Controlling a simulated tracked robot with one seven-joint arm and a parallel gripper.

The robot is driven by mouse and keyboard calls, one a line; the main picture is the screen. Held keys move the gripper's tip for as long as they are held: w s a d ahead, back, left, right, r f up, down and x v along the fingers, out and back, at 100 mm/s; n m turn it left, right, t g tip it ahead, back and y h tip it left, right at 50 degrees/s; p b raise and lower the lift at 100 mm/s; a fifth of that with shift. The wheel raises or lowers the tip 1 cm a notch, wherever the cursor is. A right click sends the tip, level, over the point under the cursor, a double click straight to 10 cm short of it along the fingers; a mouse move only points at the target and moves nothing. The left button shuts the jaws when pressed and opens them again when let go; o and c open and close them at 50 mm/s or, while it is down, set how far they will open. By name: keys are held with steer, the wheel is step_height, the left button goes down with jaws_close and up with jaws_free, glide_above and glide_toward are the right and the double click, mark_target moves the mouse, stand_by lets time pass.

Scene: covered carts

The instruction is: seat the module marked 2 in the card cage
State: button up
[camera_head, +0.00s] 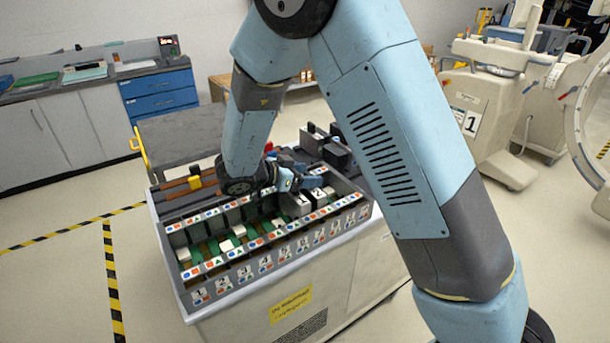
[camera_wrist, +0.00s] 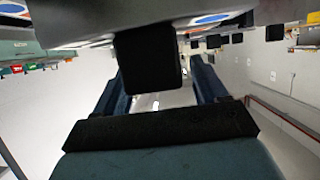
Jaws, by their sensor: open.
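The card cage (camera_head: 240,275) is a grey open-top rack on the cart, with numbered slot labels along its front and coloured marks on its rails. The module marked 2 (camera_head: 318,193) shows its number on a light face at the cage's right part, just below my gripper (camera_head: 305,178). I cannot tell how deep it sits. In the wrist view my gripper (camera_wrist: 160,85) has its two blue fingers apart. A black block (camera_wrist: 148,58), perhaps a module's handle, shows in front of the gap between them. I cannot tell whether the fingers touch it.
Dark modules (camera_head: 335,150) stand behind the cage at right. A yellow label (camera_head: 291,304) is on the cart's front. Floor at left is clear.

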steer(key=shift+a, duration=0.1)
steer(key=v, duration=1.3)
steer(key=shift+s+a, duration=0.2)
steer(key=shift+a, duration=0.05)
steer(key=shift+r, duration=0.1)
steer(key=w+d+r+n+t+y, duration=0.2)
steer(key=w+d+r+t+y, duration=0.3)
steer(key=w+r+y, duration=0.55)
steer(key=d+r+n+y, duration=0.35)
steer(key=d+r, duration=0.25)
steer(key=r, duration=0.6)
steer(key=s+d+f+n+g+h, duration=0.1)
steer(key=s+d+f+n+g, duration=0.1)
steer(key=s+d, duration=0.9)
steer(key=s+d+f+n+g+h, duration=0.2)
steer(key=s+d+g, duration=0.3)
steer(key=s+d, duration=0.7)
steer(key=s+f+n, duration=0.1)
steer(key=s, duration=0.4)
steer(key=shift+s+d+f, duration=0.25)
steer(key=shift+s+d, duration=0.05)
steer(key=shift+s, duration=0.1)
